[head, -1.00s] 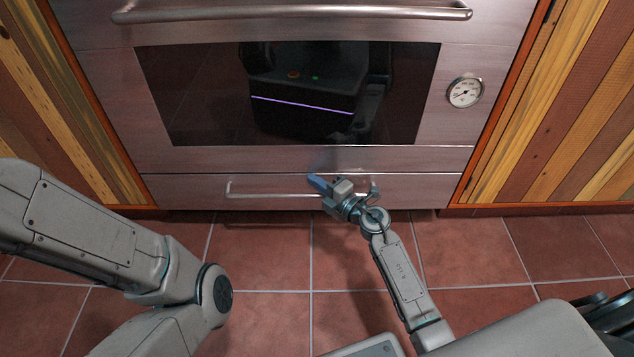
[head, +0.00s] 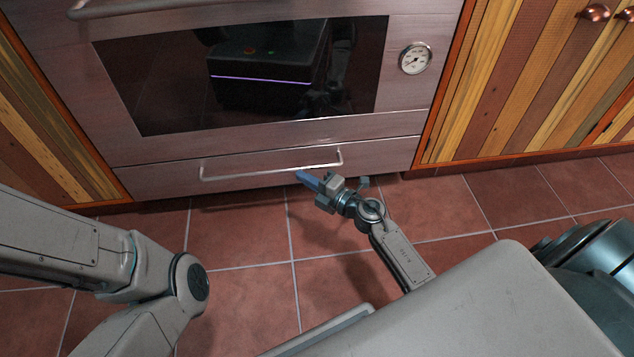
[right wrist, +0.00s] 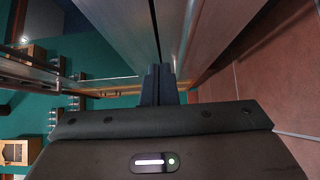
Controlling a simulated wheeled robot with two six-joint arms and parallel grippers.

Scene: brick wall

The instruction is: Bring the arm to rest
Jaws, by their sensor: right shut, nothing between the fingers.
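My right gripper (head: 308,179) is in the middle of the head view, in front of the oven's bottom drawer (head: 180,175). Its blue fingers are shut with nothing between them, and they point up and left, just below the drawer's handle (head: 270,168). In the right wrist view the closed dark fingers (right wrist: 159,80) point along the metal drawer front. My left arm shows at the left of the head view, but its gripper is out of the picture.
The oven has a dark glass door (head: 250,75), a top bar handle (head: 150,6) and a round dial (head: 415,58). Striped wooden cabinets (head: 520,90) stand on both sides. The tiled floor (head: 240,225) in front is clear.

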